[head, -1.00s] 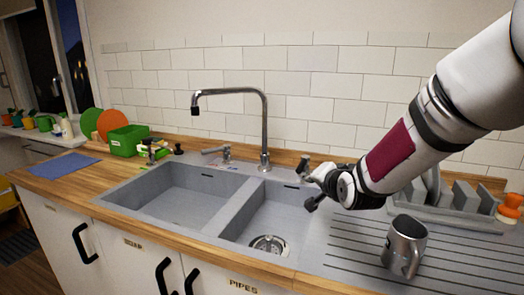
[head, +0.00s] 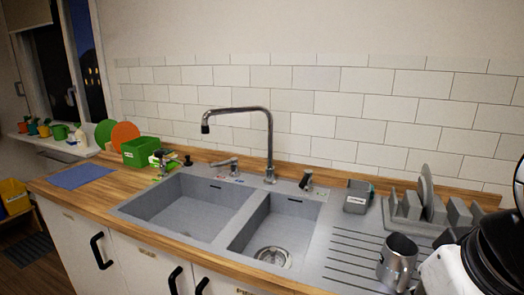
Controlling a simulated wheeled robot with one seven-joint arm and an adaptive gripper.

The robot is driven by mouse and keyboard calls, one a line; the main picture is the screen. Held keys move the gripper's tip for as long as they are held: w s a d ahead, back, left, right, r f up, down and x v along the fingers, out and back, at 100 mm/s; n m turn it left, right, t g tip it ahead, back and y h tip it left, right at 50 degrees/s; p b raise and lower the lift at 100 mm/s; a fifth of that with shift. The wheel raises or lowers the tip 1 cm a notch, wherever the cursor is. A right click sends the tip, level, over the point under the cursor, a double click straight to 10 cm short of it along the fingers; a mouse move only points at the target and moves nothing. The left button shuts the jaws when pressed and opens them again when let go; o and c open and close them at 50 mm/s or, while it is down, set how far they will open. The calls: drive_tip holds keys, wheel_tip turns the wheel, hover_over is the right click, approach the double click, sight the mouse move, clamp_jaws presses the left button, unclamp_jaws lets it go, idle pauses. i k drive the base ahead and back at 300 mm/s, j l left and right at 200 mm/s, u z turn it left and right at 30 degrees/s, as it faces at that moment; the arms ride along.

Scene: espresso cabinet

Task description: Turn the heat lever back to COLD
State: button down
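The metal heat lever (head: 225,163) stands on the sink's back rim, left of the tall tap (head: 271,140). Its handle appears to point left. Small red and blue marks (head: 237,180) show in front of its base, too small to read. Nothing touches the lever. My gripper is out of the picture; only a white and black part of my arm shows at the lower right edge.
A steel jug (head: 396,262) stands on the ribbed drainer at right. A grey dish rack (head: 410,222) and a grey caddy (head: 357,197) stand behind it. A short dark fitting (head: 306,180) is right of the tap. Both basins (head: 185,207) look empty.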

sight(233, 160)
drive_tip(key=i+j+z, duration=0.1)
drive_tip(key=j, duration=0.45)
drive_tip(key=i+j+z, duration=0.1)
drive_tip(key=i+j, duration=0.2)
drive_tip(key=j, duration=0.25)
drive_tip(key=i+j+z, duration=0.1)
drive_tip(key=j, duration=0.45)
drive_tip(key=i+j+z, duration=0.15)
drive_tip(key=j, duration=0.45)
drive_tip(key=i+j+z, duration=0.1)
drive_tip(key=j, duration=0.5)
drive_tip(key=i+j+z, duration=0.1)
drive_tip(key=j, duration=0.5)
drive_tip(key=i+j+z, duration=0.1)
drive_tip(key=j, duration=0.55)
drive_tip(key=i, duration=0.1)
